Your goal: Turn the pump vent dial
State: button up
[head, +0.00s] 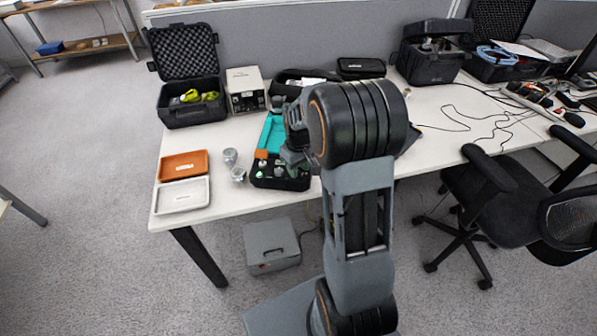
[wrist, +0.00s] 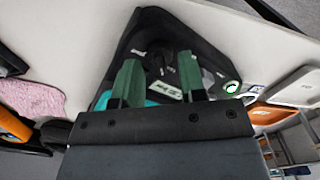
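My gripper (wrist: 158,76) shows in the wrist view with its two green fingers apart and nothing clearly held between them. It is over a black case (wrist: 203,50) with a teal part inside. A dark round part (wrist: 155,64) lies between and beyond the fingertips; I cannot tell if it is the vent dial or if a finger touches it. In the head view the black and teal case (head: 272,131) is on the table's left half, partly hidden by my arm. The gripper is largely hidden behind my arm there. No dial can be clearly made out.
Two metal cylinders (head: 230,157) stand left of the case, beside an orange tray (head: 182,165) and a white tray (head: 181,195). A cream instrument box (head: 245,88) and an open foam-lined case (head: 190,113) are behind. A grey box (head: 270,245) is under the table; a chair (head: 500,190) is right.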

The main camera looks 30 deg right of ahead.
jog(key=shift+f, duration=0.85)
jog(key=shift+c, duration=0.3)
jog(key=c, duration=0.6)
